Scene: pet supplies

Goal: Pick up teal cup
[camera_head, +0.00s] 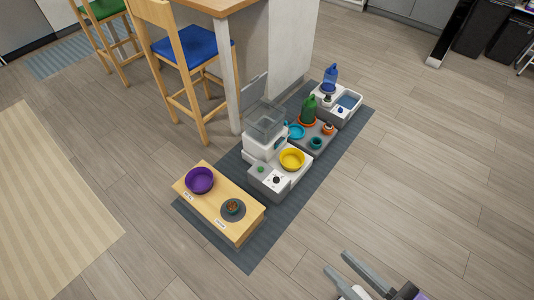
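A small teal cup (316,143) stands on a grey tray (312,153) on the floor mat, near the middle of the view. A wider teal dish (295,131) is just to its left, and a small orange-red item (328,129) is to its upper right. My gripper (336,261) shows at the bottom edge, right of centre. Its two grey fingers are apart with nothing visible between them. It is well below the cup in the picture and not touching it.
A feeder with a yellow bowl (292,159), a wooden stand with a purple bowl (200,180), and a water unit (341,103) share the dark mat (247,258).

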